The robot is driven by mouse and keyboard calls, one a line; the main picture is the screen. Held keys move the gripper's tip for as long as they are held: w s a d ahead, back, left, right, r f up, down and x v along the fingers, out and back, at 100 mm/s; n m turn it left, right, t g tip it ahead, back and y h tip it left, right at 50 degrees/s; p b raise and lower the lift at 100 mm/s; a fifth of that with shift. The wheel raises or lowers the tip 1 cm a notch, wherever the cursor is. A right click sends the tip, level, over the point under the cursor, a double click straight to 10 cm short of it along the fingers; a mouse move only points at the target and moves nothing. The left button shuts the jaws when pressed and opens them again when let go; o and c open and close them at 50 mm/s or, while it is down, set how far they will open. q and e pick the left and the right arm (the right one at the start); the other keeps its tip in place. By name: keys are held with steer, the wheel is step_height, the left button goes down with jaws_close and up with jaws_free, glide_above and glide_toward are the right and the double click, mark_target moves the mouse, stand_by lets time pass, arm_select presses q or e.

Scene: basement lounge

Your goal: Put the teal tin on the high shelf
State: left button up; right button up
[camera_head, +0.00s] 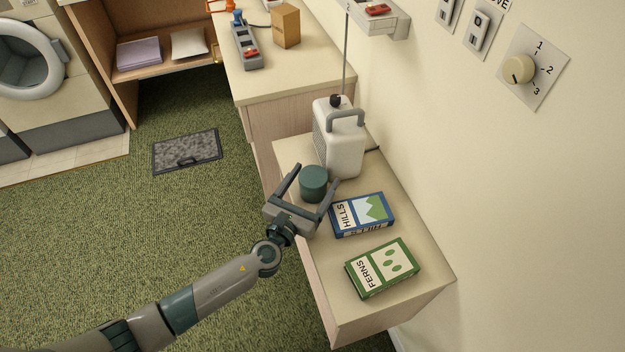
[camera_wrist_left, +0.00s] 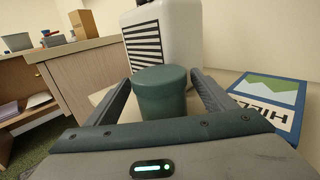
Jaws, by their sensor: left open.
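The teal tin (camera_head: 313,183) is a short round can standing upright on the low wooden cabinet top (camera_head: 332,265). My left gripper (camera_head: 310,184) is open, with one finger on each side of the tin. In the left wrist view the tin (camera_wrist_left: 161,92) stands between the two spread fingers, with the white radio close behind it. I cannot tell whether either finger touches it. A small wall shelf (camera_head: 385,22) at the top holds a red item and may be the high shelf. My right gripper is not in view.
A white radio (camera_head: 343,150) with a handle and antenna stands behind the tin. A blue HILLS box (camera_head: 363,214) lies just right of the gripper, and a green FERNS box (camera_head: 382,267) lies nearer. A longer counter (camera_head: 283,88) holds a cardboard box (camera_head: 286,26).

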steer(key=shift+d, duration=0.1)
arm_select(q)
steer(key=c, duration=1.4)
steer(key=shift+r, duration=0.1)
